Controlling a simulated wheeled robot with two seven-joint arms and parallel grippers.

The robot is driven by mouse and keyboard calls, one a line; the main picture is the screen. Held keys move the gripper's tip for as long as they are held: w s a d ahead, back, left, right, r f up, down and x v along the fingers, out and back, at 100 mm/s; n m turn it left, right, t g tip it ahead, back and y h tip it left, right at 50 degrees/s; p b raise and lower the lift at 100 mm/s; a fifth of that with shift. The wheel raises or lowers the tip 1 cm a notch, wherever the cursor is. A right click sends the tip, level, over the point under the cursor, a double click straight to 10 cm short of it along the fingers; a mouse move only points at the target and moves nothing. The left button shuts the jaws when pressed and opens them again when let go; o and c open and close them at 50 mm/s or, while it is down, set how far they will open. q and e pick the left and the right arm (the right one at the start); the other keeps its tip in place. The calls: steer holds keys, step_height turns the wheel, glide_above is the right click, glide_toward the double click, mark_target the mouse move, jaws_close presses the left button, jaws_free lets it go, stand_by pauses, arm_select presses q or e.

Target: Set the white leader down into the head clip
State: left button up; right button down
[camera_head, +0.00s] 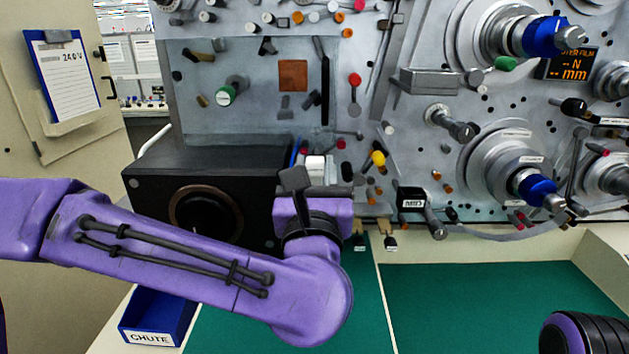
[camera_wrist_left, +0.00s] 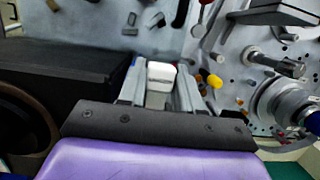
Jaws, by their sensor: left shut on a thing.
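My left gripper (camera_head: 315,168) is raised in front of the machine panel, just right of the black box. It is shut on a small white block, the white leader (camera_head: 316,162). In the left wrist view the leader (camera_wrist_left: 161,74) sits between the two grey fingers of the left gripper (camera_wrist_left: 160,85). My left arm hides what lies directly below and behind the wrist. I cannot make out which fitting on the panel is the head clip. My right gripper is out of view; only a dark and purple piece of my right arm shows at the lower right.
The black box (camera_head: 165,175) with a round opening stands close on the left. Pegs, knobs and a dark labelled block (camera_head: 411,199) stick out of the panel (camera_head: 225,60). Spindles with blue hubs (camera_head: 538,190) are at right. A blue chute bin (camera_head: 160,318) sits below; the green mat (camera_head: 480,300) is clear.

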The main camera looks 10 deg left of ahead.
arm_select(q)
steer(key=x, duration=0.2)
steer(key=f+x, duration=0.1)
steer(key=x, duration=0.1)
steer(key=shift+w+a, duration=0.1)
step_height(320, 180, down, 3)
steer(key=b, duration=0.4)
steer(key=shift+f, duration=0.1)
steer(key=o, duration=0.9)
steer(key=shift+s+f, duration=0.1)
steer(key=shift+s, duration=0.1)
steer(key=b+v, duration=0.4)
steer(key=v, duration=0.6)
